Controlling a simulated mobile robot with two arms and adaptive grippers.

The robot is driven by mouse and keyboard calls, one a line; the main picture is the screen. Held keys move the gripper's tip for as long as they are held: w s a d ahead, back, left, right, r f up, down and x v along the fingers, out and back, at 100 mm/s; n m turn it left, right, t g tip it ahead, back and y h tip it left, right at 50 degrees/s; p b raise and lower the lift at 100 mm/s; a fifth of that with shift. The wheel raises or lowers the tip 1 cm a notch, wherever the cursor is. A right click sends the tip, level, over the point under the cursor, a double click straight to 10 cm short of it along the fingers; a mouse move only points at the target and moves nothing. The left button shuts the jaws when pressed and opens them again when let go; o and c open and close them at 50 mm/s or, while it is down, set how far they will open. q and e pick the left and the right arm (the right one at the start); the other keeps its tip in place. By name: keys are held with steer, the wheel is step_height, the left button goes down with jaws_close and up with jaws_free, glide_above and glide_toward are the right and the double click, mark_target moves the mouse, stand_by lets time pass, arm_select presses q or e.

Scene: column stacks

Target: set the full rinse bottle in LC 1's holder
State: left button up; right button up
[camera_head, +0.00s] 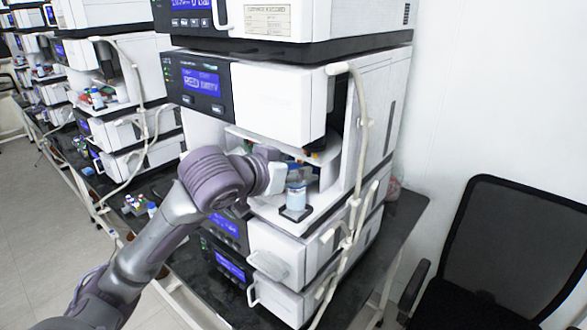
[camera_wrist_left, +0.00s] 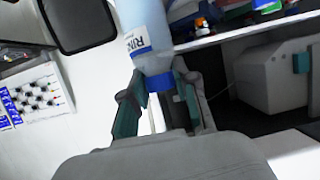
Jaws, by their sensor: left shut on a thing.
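The rinse bottle (camera_head: 297,196) is clear, with a pale blue lower part and a blue cap. In the head view it is upright at a small black square holder (camera_head: 296,214) on the white ledge of the near column stack. I cannot tell whether its base rests fully in the holder. My left gripper (camera_head: 294,173) reaches in from the left and is shut on the bottle near its top. In the left wrist view the fingers (camera_wrist_left: 160,100) sit on both sides of the blue cap, and the bottle's white label (camera_wrist_left: 143,42) shows "RIN". My right gripper is out of view.
The white stack module (camera_head: 270,100) overhangs the ledge from above. A pale tube (camera_head: 361,130) runs down beside the ledge on the right. More stacks (camera_head: 90,70) line the dark bench to the left. A black chair (camera_head: 510,250) stands at the right.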

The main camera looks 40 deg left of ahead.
arm_select(q)
steer(key=shift+f+b, duration=0.5)
steer(key=shift+f, duration=0.3)
stand_by(0.6)
stand_by(0.4)
steer(key=o, duration=1)
steer(key=shift+c, duration=0.2)
